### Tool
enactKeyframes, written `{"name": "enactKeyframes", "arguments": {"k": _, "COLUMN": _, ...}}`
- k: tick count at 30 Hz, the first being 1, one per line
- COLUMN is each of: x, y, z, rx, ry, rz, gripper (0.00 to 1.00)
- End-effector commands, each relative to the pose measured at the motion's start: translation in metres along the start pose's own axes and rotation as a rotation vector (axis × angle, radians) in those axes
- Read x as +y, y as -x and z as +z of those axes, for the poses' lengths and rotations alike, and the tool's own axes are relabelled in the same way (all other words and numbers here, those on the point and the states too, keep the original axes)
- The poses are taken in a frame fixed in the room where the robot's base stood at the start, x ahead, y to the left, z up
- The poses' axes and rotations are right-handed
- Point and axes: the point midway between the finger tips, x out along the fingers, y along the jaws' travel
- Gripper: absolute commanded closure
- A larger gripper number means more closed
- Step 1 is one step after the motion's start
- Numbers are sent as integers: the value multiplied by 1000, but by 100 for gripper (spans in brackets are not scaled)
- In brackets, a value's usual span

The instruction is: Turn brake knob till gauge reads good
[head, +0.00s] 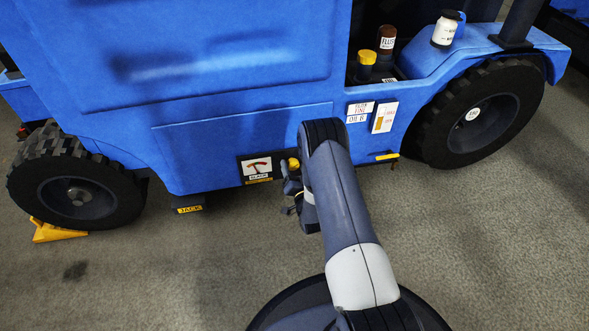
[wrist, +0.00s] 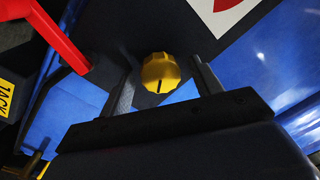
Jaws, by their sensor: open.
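The yellow brake knob (head: 293,164) is on the lower side of the blue vehicle, just right of the gauge (head: 258,168). The gauge has a white face with red on it and a label that seems to read SLACK; its needle position is too small to tell. In the wrist view the round knob (wrist: 160,72) has a dark line on its face. My gripper (wrist: 164,84) is open, with one finger on each side of the knob and gaps between. In the head view my gripper (head: 291,190) is partly hidden by my arm.
A red bar (wrist: 58,32) runs close to the left finger in the wrist view. A yellow JACK label (head: 189,209) is low on the vehicle. A yellow chock (head: 58,233) sits by the left wheel. Bottles (head: 445,30) stand at upper right.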

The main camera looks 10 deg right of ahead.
Motion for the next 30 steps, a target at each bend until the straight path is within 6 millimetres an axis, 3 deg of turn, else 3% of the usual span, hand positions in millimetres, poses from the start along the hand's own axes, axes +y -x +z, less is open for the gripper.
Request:
{"name": "enactKeyframes", "arguments": {"k": 5, "x": 0, "y": 11, "z": -1, "rx": -2, "ry": 0, "rz": 1, "gripper": 39}}
{"name": "enactKeyframes", "arguments": {"k": 18, "x": 0, "y": 92, "z": -1, "rx": -3, "ry": -1, "rz": 3, "gripper": 39}}
{"name": "enactKeyframes", "arguments": {"k": 24, "x": 0, "y": 108, "z": 0, "rx": -1, "ry": 0, "rz": 1, "gripper": 39}}
{"name": "enactKeyframes", "arguments": {"k": 30, "x": 0, "y": 108, "z": 0, "rx": 0, "ry": 0, "rz": 0, "gripper": 39}}
